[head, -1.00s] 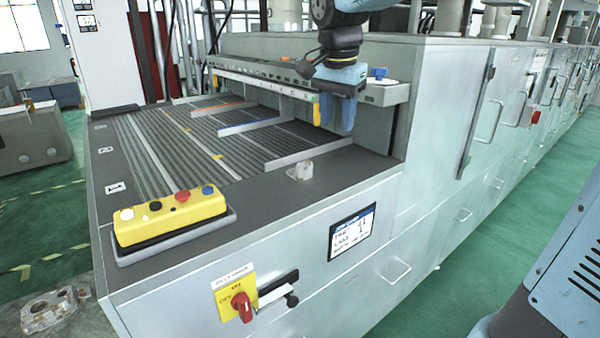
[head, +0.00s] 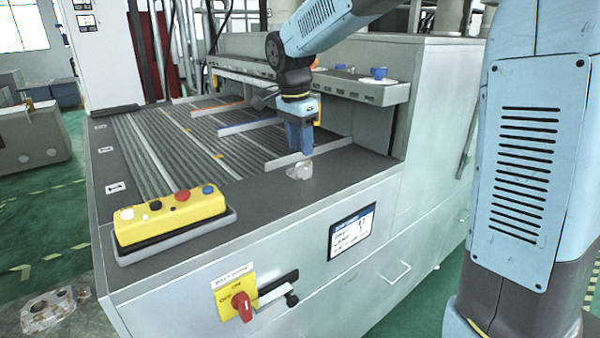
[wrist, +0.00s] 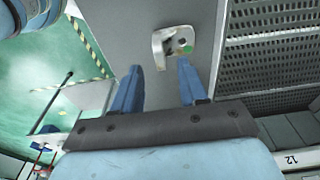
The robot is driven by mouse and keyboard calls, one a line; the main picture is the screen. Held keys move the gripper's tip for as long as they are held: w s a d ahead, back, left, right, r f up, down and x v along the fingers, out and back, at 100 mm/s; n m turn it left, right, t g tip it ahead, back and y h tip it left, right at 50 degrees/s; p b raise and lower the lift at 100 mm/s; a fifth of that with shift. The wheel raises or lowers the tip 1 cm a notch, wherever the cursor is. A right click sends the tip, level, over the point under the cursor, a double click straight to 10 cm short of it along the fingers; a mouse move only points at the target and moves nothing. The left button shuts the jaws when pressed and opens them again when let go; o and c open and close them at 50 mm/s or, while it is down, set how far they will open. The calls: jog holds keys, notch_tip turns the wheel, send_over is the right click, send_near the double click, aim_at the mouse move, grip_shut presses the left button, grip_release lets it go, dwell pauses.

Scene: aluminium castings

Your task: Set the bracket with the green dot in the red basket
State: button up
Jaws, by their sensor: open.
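The bracket (head: 299,171), a small pale metal casting, sits on the dark front ledge of the machine. In the wrist view the bracket (wrist: 173,42) shows a green dot and a dark hole. My gripper (head: 299,151) points down just above the bracket in the head view. In the wrist view my gripper (wrist: 159,65) is open and empty, its two blue fingers apart, with the bracket just beyond the fingertips. I cannot tell whether a finger touches it.
The slatted belt (head: 190,140) with low divider rails lies behind the ledge. A yellow button box (head: 170,217) stands at the ledge's front left. An overhanging rail (head: 350,87) runs behind my gripper. Another casting (head: 54,309) lies low at the bottom left.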

aim_at(304, 161)
jog(key=shift+w+d+f, duration=0.1)
jog(key=shift+d+f, duration=0.1)
jog(key=shift+f, duration=0.85)
jog(key=shift+w+d+f, duration=0.1)
jog(key=shift+d+f, duration=0.05)
jog(key=shift+f, duration=0.95)
jog(key=shift+d+f, duration=0.2)
jog(key=shift+f, duration=0.85)
grip_shut()
